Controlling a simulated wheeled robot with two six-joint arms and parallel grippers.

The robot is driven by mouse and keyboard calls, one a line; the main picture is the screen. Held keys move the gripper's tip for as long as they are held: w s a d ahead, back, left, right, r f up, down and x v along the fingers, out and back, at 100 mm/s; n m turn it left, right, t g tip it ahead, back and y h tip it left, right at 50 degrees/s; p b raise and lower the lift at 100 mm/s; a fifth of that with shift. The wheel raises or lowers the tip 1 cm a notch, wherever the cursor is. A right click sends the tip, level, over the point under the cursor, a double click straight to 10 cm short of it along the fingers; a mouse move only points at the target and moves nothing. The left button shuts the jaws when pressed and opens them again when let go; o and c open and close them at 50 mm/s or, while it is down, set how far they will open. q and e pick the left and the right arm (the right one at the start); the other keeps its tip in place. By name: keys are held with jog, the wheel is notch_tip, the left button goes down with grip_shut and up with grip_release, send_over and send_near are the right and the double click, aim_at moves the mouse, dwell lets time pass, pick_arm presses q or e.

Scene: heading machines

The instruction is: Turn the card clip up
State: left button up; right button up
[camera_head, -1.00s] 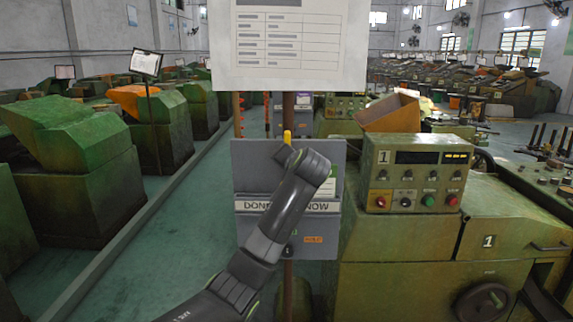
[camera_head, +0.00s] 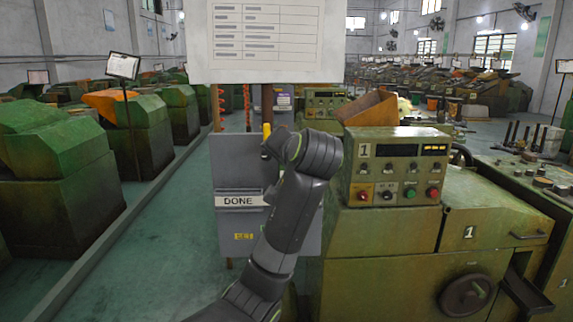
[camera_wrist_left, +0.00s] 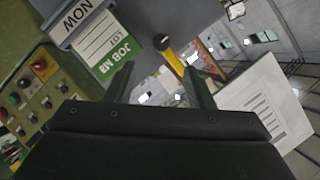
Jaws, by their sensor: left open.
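The yellow card clip (camera_head: 266,132) stands at the top of the grey board (camera_head: 235,165) in the head view. In the left wrist view the yellow clip (camera_wrist_left: 172,54) is tilted, with a dark round end. My left gripper (camera_wrist_left: 160,88) is open; the clip shows beyond and between its two fingers, and I cannot tell whether they touch. In the head view my left arm hides the gripper and the board's right part. A green and white card (camera_wrist_left: 106,48) marked JOB M3 sits beside a NOW label. My right gripper is out of view.
A white printed sheet (camera_head: 265,40) hangs above the board. A green machine (camera_head: 400,225) with a control box (camera_head: 398,170) of knobs and buttons stands close at the right. The aisle floor (camera_head: 150,235) at the left is clear.

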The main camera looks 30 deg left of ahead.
pick_arm(q)
jog(key=v, duration=0.4)
jog(key=shift+s+d+b, duration=0.15)
jog(key=shift+b, duration=0.25)
